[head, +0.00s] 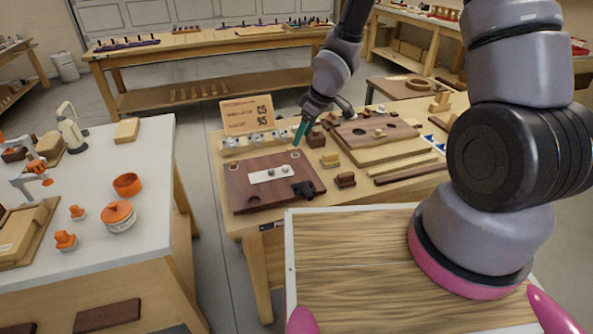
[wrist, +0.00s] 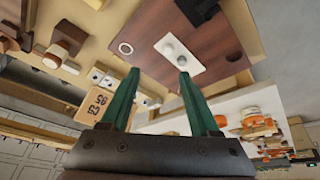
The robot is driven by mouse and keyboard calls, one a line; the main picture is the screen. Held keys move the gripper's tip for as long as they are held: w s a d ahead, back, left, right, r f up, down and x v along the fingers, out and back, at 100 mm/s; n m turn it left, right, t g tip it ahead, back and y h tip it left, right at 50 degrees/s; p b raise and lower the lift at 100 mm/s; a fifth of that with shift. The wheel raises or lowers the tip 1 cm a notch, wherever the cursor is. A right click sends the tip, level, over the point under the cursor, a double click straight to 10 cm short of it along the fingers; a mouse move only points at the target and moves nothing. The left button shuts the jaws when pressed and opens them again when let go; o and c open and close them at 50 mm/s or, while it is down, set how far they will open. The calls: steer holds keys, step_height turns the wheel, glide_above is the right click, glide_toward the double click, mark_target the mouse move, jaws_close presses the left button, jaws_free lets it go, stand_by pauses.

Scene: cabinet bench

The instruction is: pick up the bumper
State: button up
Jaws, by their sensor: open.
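A dark brown board (head: 240,190) lies on the wooden bench, and it also shows in the wrist view (wrist: 210,42). On it is a white plate (head: 258,179) bearing two small rounded grey pieces (head: 271,171), seen in the wrist view as pale domes (wrist: 168,50). These may be bumpers; I cannot tell for certain. A white ring (head: 295,154) marks the board's far right corner. My gripper (head: 298,139) hangs above the board's far right side, its green fingers apart and empty. In the wrist view my gripper (wrist: 159,72) has the plate beyond its fingertips.
A black bracket-like piece (head: 303,190) sits at the board's right edge. A price sign (head: 247,114) and several small fittings stand behind the board. Brown blocks (head: 345,180) and another board (head: 372,128) lie to the right. A white table (head: 90,260) with orange items stands left.

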step_height(320, 180, down, 2)
steer(key=s+a, duration=0.1)
glide_toward(286, 167)
steer(key=f, duration=0.2)
steer(key=shift+w+a+f+n, duration=0.2)
steer(key=shift+w+f+n, duration=0.05)
steer(key=shift+f+n, duration=0.1)
steer(key=x, duration=0.5)
steer(key=shift+w+a+f, duration=0.2)
steer(key=shift+w+a, duration=0.05)
jaws_close()
